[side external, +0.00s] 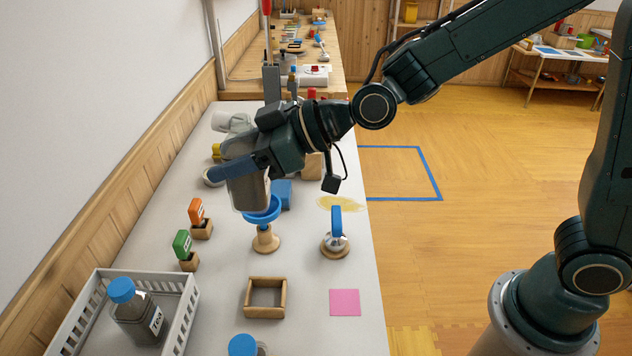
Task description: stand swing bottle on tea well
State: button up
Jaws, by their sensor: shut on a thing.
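My gripper (236,168) is shut around a grey, glassy bottle (249,192), which looks like the swing bottle. A dark blue finger crosses the bottle's upper part, and the arm hides its top. The bottle hangs over the bench, in front of a blue cup-like ring (262,212) on a wooden stand; I cannot tell whether they touch. I cannot tell which thing is the tea well. A square wooden frame (266,309) lies nearer the camera, empty. An orange card (196,211) and a green card (182,244) stand in wooden blocks at left; their print is too small to read.
A white basket (183,308) at front left holds a blue-capped, labelled bottle (137,315). A metal piece with a blue loop (336,227) stands on a wooden base at right, near a yellowish patch (342,203). A pink square (344,302) lies flat. Another blue cap (242,345) shows at the front.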

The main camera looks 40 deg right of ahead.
jog(key=shift+s+a+r, duration=0.15)
jog(key=shift+s+a, duration=0.5)
jog(key=shift+a, duration=0.05)
notch_tip(320, 180, down, 15)
dwell(0.6)
jog(key=shift+f, duration=4.4)
jog(key=shift+f, duration=0.6)
jog(key=o, duration=1.3)
jog(key=shift+c, duration=0.2)
jog(key=shift+r, duration=0.15)
